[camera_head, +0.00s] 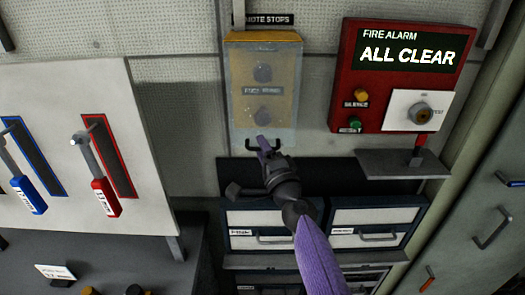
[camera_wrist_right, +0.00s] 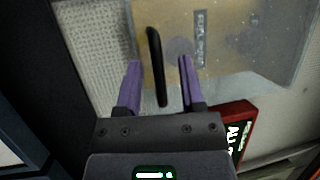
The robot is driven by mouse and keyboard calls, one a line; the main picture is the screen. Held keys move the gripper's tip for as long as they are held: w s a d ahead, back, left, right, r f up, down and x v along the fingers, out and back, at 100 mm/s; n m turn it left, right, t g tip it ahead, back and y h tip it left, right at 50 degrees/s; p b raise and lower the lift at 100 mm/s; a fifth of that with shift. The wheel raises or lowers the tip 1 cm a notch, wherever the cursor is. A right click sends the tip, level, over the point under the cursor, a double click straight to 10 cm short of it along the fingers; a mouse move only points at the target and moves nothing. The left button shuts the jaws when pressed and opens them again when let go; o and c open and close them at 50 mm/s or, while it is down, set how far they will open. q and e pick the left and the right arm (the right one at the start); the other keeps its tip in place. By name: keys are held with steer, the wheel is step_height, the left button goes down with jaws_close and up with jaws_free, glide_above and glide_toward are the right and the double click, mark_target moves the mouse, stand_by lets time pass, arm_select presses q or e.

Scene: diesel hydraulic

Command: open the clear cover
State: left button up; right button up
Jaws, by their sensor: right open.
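The clear cover (camera_head: 285,128) sits over a yellow panel with two round buttons, below the "REMOTE STOPS" sign. It looks closed. It also shows in the right wrist view (camera_wrist_right: 235,88). My right gripper (camera_head: 265,145) is at the cover's lower edge, with purple fingers. In the right wrist view the right gripper (camera_wrist_right: 160,64) is open, and a black bar handle (camera_wrist_right: 157,70) stands between its fingers with a gap on each side. In the head view the gripper partly hides the handle. My left gripper is not in view.
A red fire alarm box (camera_head: 347,75) reading "ALL CLEAR" is right of the cover, with a small grey shelf (camera_head: 385,164) below it. Drawers (camera_head: 262,217) lie under my right wrist. A panel with blue and red levers (camera_head: 103,196) is at left.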

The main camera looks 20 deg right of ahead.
steer(key=shift+w+d, duration=0.1)
steer(key=shift+w, duration=0.3)
steer(key=shift+s, duration=0.1)
steer(key=shift+c, duration=0.5)
jaws_close()
stand_by(0.5)
